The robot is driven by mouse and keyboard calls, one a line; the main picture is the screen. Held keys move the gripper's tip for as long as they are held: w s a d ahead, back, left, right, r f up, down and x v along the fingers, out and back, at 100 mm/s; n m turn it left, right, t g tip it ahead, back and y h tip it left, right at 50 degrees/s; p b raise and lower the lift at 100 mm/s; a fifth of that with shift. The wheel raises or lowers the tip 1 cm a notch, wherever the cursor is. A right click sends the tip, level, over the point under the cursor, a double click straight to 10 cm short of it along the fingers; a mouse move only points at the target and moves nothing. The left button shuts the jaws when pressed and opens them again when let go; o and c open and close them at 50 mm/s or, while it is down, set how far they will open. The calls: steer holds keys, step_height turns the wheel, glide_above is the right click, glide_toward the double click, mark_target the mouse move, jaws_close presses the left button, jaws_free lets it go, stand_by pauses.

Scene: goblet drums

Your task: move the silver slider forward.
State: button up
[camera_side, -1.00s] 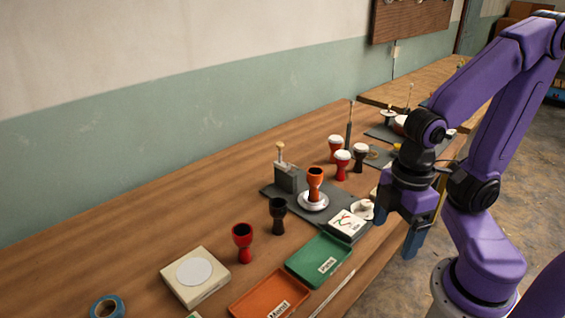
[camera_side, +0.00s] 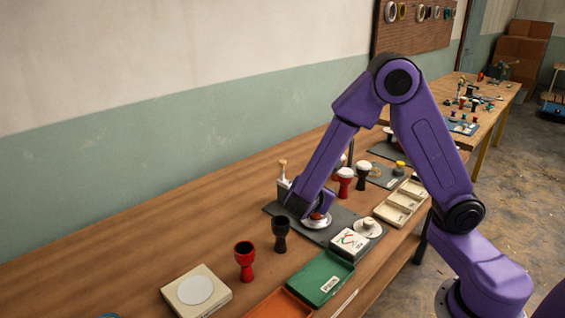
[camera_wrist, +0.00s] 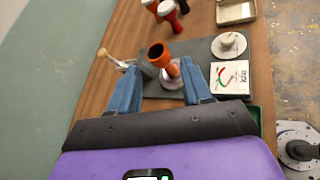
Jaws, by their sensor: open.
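A dark board (camera_side: 345,219) lies on the bench, and it also shows in the wrist view (camera_wrist: 150,104). On it a grey block with a wooden-knobbed silver lever (camera_wrist: 118,61) stands beside an orange goblet drum (camera_wrist: 158,54) on a round silver plate (camera_wrist: 171,74). I cannot tell which silver part is the slider. My gripper (camera_wrist: 160,66) is open, its blue fingers apart and pointing toward the orange drum, with nothing visibly gripped.
A white box (camera_side: 349,241) and a white knobbed disc (camera_side: 367,228) are close right of the plate. A black drum (camera_side: 281,233) and red drum (camera_side: 244,260) stand nearer the camera. Green (camera_side: 320,278) and orange trays lie in front. Bench space toward the wall is clear.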

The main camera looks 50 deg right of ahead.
steer(key=w+f+n+t+h, duration=0.2)
steer(key=w+n+t, duration=0.1)
steer(key=w, duration=0.3)
steer(key=n+t+y, duration=0.1)
steer(key=n+t, duration=0.3)
steer(key=n, duration=0.1)
glide_toward(283, 163)
steer(key=x, duration=1.1)
steer(key=shift+w, duration=0.15)
